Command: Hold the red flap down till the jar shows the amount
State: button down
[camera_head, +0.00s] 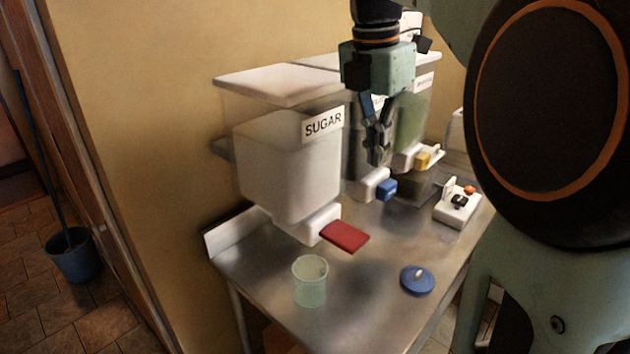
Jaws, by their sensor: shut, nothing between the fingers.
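The red flap (345,236) sticks out from the white spout (313,224) at the foot of the bucket labelled SUGAR (290,170). The flap looks roughly level. The clear greenish jar (310,283) stands upright on the metal table, in front of the spout and lower left of the flap. I see no clear contents in it, and any marks on it are too small to tell. My gripper (376,160) points down, shut and empty. In the picture it is above and to the right of the red flap, in front of the middle bucket and apart from the flap.
A blue flap (387,189) and a yellow flap (423,160) belong to the buckets behind. A blue round lid (417,281) lies right of the jar. A small white device (457,205) sits at the right. The steel table (365,300) is bare around the jar.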

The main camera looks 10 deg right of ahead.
aim_at(353, 238)
jog(key=a, duration=0.1)
jog(key=a+n+y, duration=0.1)
jog(key=a+f, duration=0.1)
jog(key=shift+s+n+g, duration=0.3)
jog(key=shift+s+g, duration=0.1)
jog(key=shift+f, duration=0.1)
notch_tip(353, 238, down, 14)
dwell(0.4)
jog(key=shift+a+f+y+b, duration=0.1)
jog(key=shift+y+b, duration=0.2)
jog(key=shift+b, duration=0.15)
jog(key=shift+s+d, duration=0.1)
jog(key=shift+d, duration=0.1)
jog(key=shift+a+b, duration=0.1)
jog(key=shift+b, duration=0.2)
